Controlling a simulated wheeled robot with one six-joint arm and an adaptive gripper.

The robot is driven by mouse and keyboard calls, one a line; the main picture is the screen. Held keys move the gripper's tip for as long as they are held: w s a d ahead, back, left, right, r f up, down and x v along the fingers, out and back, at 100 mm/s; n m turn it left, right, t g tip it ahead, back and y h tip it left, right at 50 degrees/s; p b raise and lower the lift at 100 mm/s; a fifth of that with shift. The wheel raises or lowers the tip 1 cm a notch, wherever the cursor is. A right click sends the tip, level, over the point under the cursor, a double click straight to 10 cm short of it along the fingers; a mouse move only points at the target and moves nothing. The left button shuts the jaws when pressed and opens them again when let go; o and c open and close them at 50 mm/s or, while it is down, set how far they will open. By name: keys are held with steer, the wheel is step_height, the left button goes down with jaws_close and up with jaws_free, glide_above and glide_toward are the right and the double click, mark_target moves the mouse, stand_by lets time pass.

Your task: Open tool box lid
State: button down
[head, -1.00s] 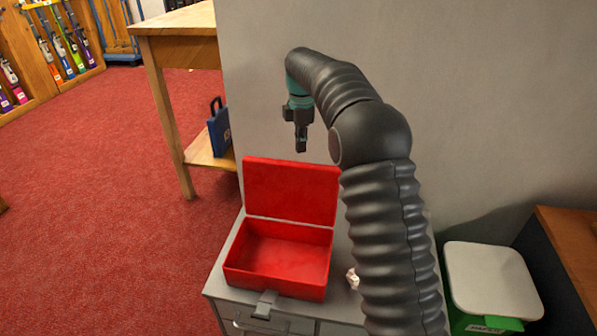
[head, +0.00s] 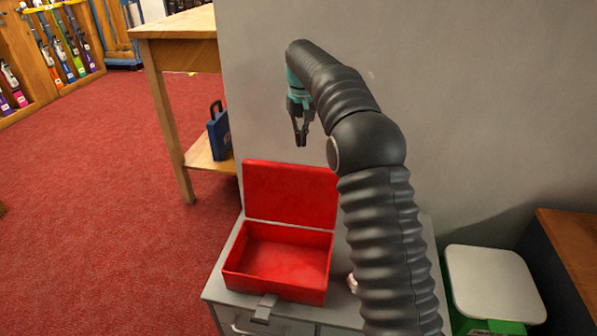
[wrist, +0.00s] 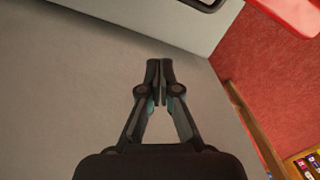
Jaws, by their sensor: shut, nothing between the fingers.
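The red tool box (head: 277,285) sits on the grey cabinet in the head view, and its inside looks empty. Its lid (head: 290,193) stands open, tilted up at the back near the wall. A grey latch (head: 265,307) hangs at the front of the box. My gripper (head: 301,143) is above and behind the raised lid, apart from it, pointing down, shut and empty. In the wrist view my gripper (wrist: 159,64) shows its fingertips together, and a red edge (wrist: 293,12) is at the top right corner.
The grey cabinet (head: 335,312) stands against a pale wall (head: 450,120). A small whitish object beside the box is partly hidden by my arm. A wooden table (head: 177,60) with a blue case (head: 219,132) is at the left. A green bin (head: 495,290) with a pale lid is at the right.

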mark_target(296, 171)
step_height(296, 171, down, 10)
steer(key=m+b, duration=0.3)
steer(key=m, duration=0.2)
steer(key=shift+s+a+r, duration=0.1)
steer(key=shift+s+r, duration=0.15)
steer(key=shift+s, duration=0.45)
steer(key=shift+s+a+r, duration=0.15)
steer(key=shift+s+r, duration=0.1)
steer(key=shift+s, duration=0.5)
steer(key=shift+s+a+r, duration=0.1)
steer(key=shift+s+r, duration=0.15)
steer(key=shift+s, duration=0.45)
steer(key=shift+s+b, duration=0.1)
steer(key=shift+b, duration=0.2)
steer(key=shift+s+a+r+t+b, duration=0.15)
steer(key=shift+s+r+t+b, duration=0.6)
steer(key=shift+b, duration=0.4)
steer(key=shift+s+a+r+t, duration=0.25)
steer(key=shift+s+t, duration=0.1)
steer(key=shift+s, duration=0.1)
steer(key=shift+d, duration=0.15)
